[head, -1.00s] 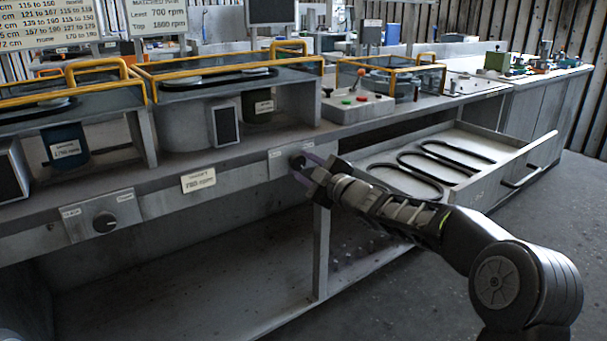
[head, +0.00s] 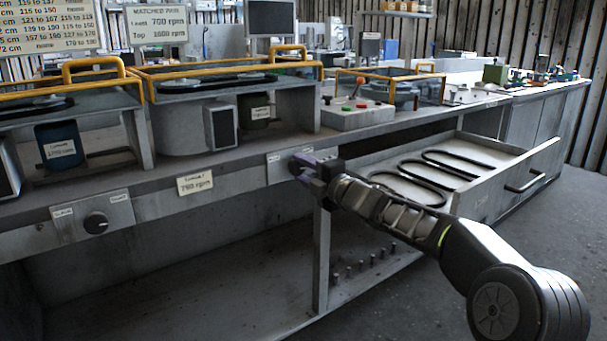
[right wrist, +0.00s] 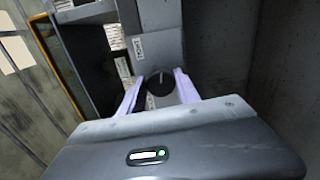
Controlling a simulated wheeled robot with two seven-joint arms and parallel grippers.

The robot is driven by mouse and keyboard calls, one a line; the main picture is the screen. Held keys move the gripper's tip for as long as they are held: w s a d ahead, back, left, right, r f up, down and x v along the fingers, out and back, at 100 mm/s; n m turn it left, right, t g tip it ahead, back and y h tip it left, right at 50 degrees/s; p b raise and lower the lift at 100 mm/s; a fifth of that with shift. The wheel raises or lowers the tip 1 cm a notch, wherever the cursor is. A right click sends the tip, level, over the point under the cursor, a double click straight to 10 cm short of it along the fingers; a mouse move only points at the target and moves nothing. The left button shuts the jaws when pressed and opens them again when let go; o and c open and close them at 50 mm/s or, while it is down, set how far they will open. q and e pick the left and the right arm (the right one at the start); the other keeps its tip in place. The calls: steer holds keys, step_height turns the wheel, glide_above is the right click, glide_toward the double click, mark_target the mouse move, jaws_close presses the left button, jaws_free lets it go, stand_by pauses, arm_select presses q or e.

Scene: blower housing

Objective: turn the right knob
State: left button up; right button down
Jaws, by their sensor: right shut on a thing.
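The right knob (right wrist: 160,86) is a dark round knob with a pale pointer line, on a grey plate (head: 277,167) on the bench's front rail. My right gripper (right wrist: 157,92) has its pale purple fingers on either side of the knob and is shut on it. In the head view my right gripper (head: 302,167) covers the knob, so its pointer cannot be seen there. The left knob (head: 96,223) sits on its own labelled plate further left, with no gripper near it. My left gripper is not in view.
A label reading about 780 rpm (head: 195,184) hangs between the knobs. Yellow-railed guards (head: 225,66) and a control box with buttons (head: 357,113) stand on the bench.

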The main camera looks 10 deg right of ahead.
stand_by(0.5)
steer(key=c, duration=0.9)
jaws_free()
steer(key=shift+s, duration=0.1)
steer(key=v, duration=0.7)
steer(key=shift+s, duration=0.3)
steer(key=shift+d, duration=0.1)
